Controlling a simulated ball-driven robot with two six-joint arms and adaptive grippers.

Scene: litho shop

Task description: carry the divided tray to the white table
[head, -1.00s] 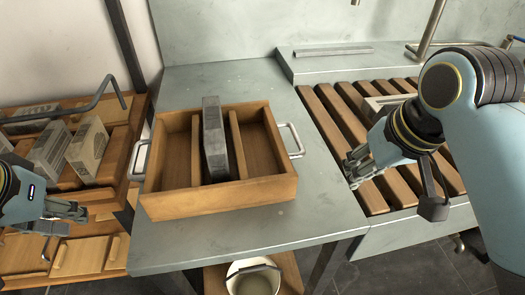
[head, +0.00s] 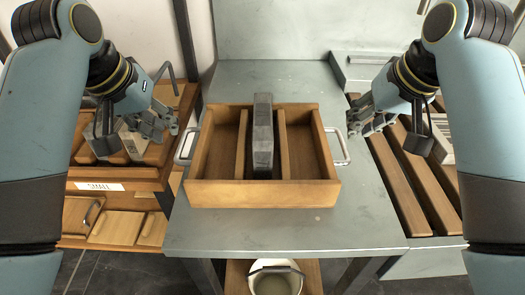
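The divided tray (head: 210,195) is a wooden box with two inner dividers and a metal handle on each side. It rests on a grey metal counter (head: 350,222). A grey block (head: 263,135) stands upright in its middle compartment; the side compartments look empty. My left gripper (head: 168,128) is just left of and above the tray's left handle (head: 186,147), apart from it. My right gripper (head: 358,122) is above and right of the right handle (head: 339,147). Both grippers look empty, but their finger gaps are hard to make out. I see no white table.
Wooden shelves (head: 115,186) with boxes and a "SMALL" label stand at the left. A slatted wooden rack (head: 400,180) adjoins the counter at the right. A bucket (head: 275,279) sits on a lower shelf. The counter's front is bare.

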